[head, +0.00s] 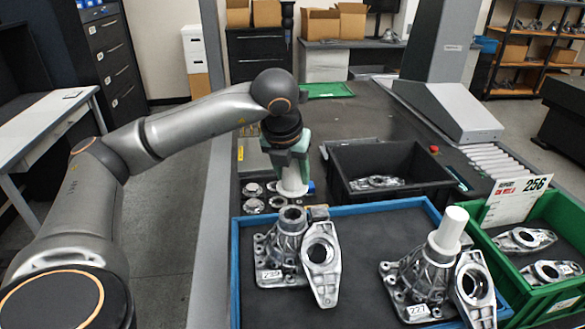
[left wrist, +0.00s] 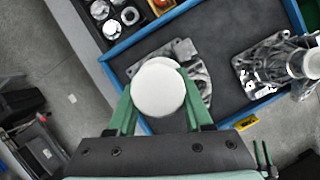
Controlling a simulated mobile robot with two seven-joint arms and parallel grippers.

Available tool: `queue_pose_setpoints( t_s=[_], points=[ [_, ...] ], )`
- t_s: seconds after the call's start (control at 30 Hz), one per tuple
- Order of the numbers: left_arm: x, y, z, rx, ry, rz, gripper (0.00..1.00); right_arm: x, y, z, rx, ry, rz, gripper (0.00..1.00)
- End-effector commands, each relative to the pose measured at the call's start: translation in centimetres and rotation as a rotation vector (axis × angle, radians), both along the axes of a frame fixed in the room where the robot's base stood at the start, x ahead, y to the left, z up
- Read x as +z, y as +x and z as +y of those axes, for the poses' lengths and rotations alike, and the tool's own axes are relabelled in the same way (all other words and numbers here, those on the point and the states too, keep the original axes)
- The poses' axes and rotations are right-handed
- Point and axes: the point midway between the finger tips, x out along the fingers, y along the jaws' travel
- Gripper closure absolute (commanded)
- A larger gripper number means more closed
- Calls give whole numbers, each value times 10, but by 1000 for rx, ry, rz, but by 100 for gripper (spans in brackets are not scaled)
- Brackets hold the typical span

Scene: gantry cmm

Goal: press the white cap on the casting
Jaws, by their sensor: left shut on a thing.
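My left gripper (head: 291,168) is shut on a white cap (head: 292,186), which hangs below its green fingers. In the left wrist view the cap (left wrist: 158,87) is a round white disc between the fingertips. The cap is apart from the left grey casting (head: 285,238), whose round collar faces up, open, in the blue-rimmed tray (head: 236,262). In the left wrist view the cap hides part of that casting (left wrist: 196,77). A second casting (head: 422,275) stands at the right of the tray with a white cap (head: 451,228) upright on its top. My right gripper is not in view.
Behind the tray is a black bin (head: 400,155) with metal parts inside. Small round metal parts (head: 253,205) lie just beyond the tray's left back corner. A green bin (head: 482,237) with parts and a sign (head: 517,203) stands at the right.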

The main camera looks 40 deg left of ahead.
Motion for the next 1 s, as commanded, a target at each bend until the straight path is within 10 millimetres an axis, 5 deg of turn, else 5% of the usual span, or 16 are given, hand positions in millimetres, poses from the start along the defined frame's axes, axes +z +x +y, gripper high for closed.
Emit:
queue_pose_setpoints(
  t_s=[0.6, 1.0],
  points=[
    [-56, 0, 0, 1, 0, -1, 100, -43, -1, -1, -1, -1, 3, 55],
    [-60, 0, 0, 0, 0, -1, 100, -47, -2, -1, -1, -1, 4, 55]
  ],
)
